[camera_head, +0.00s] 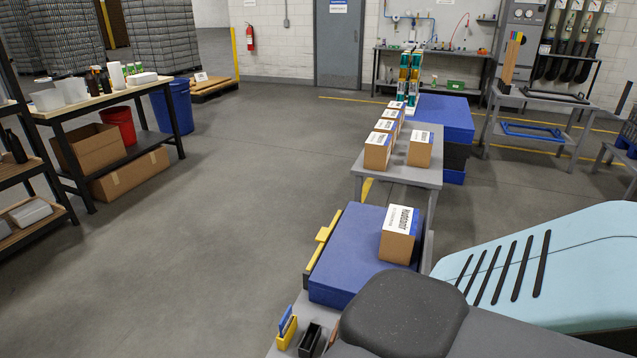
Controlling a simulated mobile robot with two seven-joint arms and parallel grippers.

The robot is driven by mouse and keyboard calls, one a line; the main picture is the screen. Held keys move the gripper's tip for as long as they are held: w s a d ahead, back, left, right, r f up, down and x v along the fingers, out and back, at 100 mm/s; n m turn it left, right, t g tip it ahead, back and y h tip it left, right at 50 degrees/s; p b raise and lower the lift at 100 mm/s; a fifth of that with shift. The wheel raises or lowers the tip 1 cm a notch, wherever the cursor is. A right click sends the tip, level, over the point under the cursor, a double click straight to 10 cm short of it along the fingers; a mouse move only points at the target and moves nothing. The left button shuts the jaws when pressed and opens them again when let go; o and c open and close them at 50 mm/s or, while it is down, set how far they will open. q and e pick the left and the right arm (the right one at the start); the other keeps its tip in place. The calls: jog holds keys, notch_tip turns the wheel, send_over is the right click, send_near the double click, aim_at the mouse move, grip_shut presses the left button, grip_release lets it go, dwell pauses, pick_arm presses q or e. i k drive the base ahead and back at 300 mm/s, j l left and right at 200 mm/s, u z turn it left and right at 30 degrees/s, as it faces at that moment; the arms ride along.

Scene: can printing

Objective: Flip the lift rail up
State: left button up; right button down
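A yellow and dark bar (322,243) runs along the left edge of a blue block-like platform (345,250) at the lower centre. It is the most rail-like part in view, but I cannot tell for sure that it is the lift rail. It looks low, about level with the platform's top. A cardboard box (396,245) with a white and blue label sits on the platform's right part. Neither of my grippers is in view.
A grey table (404,173) behind the platform carries several labelled boxes. A yellow holder (286,333) and a small black holder (310,340) sit at the near edge. A workbench (110,98) stands at left. Open floor (230,200) lies left of the platform.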

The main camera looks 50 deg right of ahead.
aim_at(324, 234)
jog(key=i, duration=5.45)
jog(key=z, duration=4.4)
jog(key=k+j, duration=0.05)
